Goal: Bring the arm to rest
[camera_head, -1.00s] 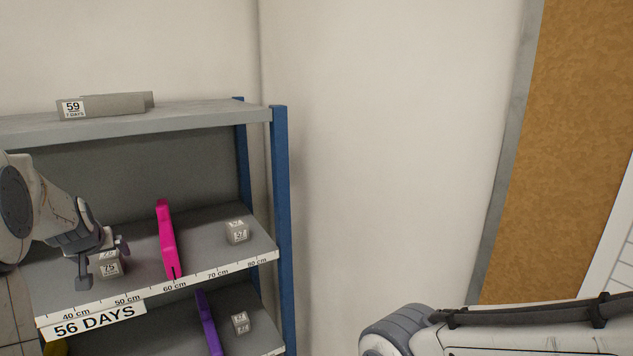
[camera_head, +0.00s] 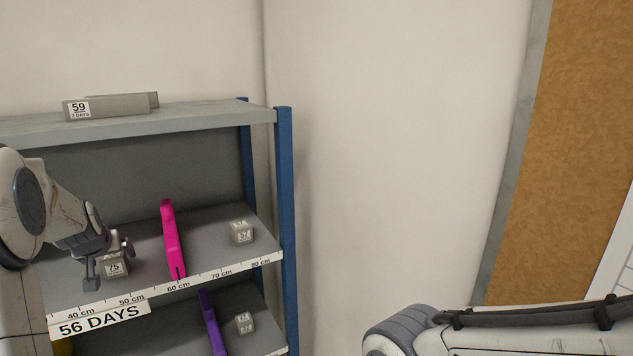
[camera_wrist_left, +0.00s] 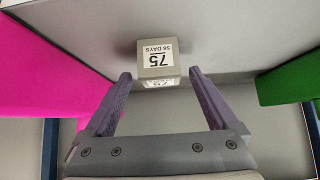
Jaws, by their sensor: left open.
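My left gripper (camera_head: 108,262) reaches over the front of the middle shelf from the left. In the left wrist view the same gripper (camera_wrist_left: 160,78) is open, its two fingers spread with nothing between them. A grey cube labelled 75, 56 DAYS (camera_wrist_left: 157,58) stands on the shelf just beyond the fingertips. The cube also shows in the head view (camera_head: 113,268), partly covered by the gripper. My right arm shows at the lower right of the head view; its gripper is out of view.
The grey shelf rack (camera_head: 150,125) has blue posts. A pink divider (camera_head: 172,240) and another cube (camera_head: 241,232) stand right of the gripper. A green divider (camera_wrist_left: 292,80) shows in the left wrist view. A purple divider (camera_head: 210,320) and a cube (camera_head: 244,323) sit on the lower shelf.

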